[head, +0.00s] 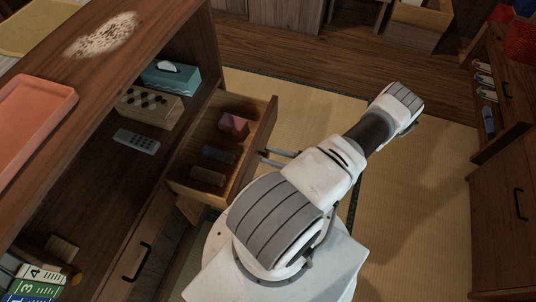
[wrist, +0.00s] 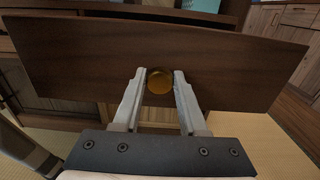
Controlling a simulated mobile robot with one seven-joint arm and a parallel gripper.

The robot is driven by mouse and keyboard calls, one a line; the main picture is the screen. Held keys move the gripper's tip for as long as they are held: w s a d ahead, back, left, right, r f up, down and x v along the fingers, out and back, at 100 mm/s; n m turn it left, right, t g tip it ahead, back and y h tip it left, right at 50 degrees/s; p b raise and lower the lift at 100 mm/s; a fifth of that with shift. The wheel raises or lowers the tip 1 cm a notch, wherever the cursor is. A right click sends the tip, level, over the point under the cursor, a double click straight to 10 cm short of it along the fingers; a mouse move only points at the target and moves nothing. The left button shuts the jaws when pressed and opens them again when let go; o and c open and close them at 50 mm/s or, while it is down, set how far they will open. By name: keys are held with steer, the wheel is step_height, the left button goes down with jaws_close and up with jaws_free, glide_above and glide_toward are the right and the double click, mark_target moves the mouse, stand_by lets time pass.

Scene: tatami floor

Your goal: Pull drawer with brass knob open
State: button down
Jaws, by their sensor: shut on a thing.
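The wooden drawer (head: 262,128) stands pulled out of the cabinet in the head view, with a pinkish box (head: 233,124) and two darker items (head: 208,176) inside. Its dark front (wrist: 85,60) spans the wrist view. The round brass knob (wrist: 160,83) is at the middle of that front, between the two fingers of my gripper (wrist: 160,76). My gripper is shut on the knob. In the head view my gripper (head: 266,155) reaches the drawer front from the right, and the knob cannot be made out there.
The cabinet top holds a salmon tray (head: 38,112). Its shelves hold a tissue box (head: 171,78), a remote (head: 136,140) and books (head: 38,275). Another door with a black handle (head: 138,262) is below. Tatami (head: 310,110) lies clear before the drawer; another cabinet (head: 500,200) stands at right.

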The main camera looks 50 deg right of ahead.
steer(key=shift+c, duration=2.4)
jaws_free()
steer(key=p+v, duration=0.1)
steer(key=v, duration=1.6)
steer(key=shift+s, duration=0.2)
